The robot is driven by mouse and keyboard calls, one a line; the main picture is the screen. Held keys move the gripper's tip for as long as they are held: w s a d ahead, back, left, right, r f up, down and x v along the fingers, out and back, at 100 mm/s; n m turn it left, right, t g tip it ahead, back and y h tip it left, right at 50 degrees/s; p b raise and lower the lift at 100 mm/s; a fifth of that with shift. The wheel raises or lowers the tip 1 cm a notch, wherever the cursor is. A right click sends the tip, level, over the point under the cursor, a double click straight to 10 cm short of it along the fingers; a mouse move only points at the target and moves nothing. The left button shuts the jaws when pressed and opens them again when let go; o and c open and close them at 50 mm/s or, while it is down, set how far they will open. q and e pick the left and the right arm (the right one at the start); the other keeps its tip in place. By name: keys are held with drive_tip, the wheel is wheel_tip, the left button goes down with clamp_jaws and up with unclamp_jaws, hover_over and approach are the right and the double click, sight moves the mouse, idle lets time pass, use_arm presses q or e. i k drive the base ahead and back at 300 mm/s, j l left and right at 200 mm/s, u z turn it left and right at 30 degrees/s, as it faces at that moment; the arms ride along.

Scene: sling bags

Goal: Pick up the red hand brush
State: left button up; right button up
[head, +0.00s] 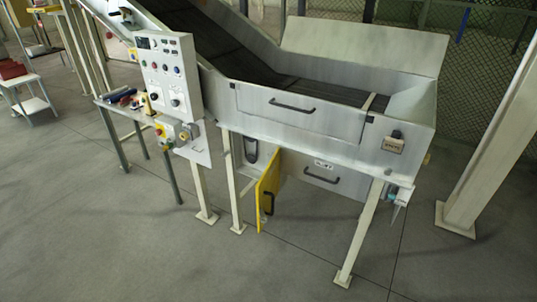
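I cannot clearly make out a red hand brush. A small side shelf (132,110) beside the control panel carries a few small items. Among them is a dark blue and reddish elongated item (121,95), too small to identify. A dark red object (12,70) lies on a white stand at the far left edge; its shape is unclear. Neither of my grippers is in view.
A grey conveyor machine (300,115) with a hopper fills the middle. Its control panel (170,75) and legs stand in front. A yellow door (268,190) hangs open below. A beige post (490,140) stands at right. The foreground floor is clear.

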sight(125, 101)
drive_tip(key=i+j+u, duration=1.05)
drive_tip(key=i, duration=0.4)
drive_tip(key=i+u, duration=0.35)
drive_tip(key=i, duration=0.15)
drive_tip(key=i+z, duration=0.1)
drive_tip(key=i, duration=0.55)
drive_tip(key=i+j+z, duration=0.15)
drive_tip(key=i, duration=0.45)
drive_tip(key=i+j+z, duration=0.1)
drive_tip(key=i, duration=0.55)
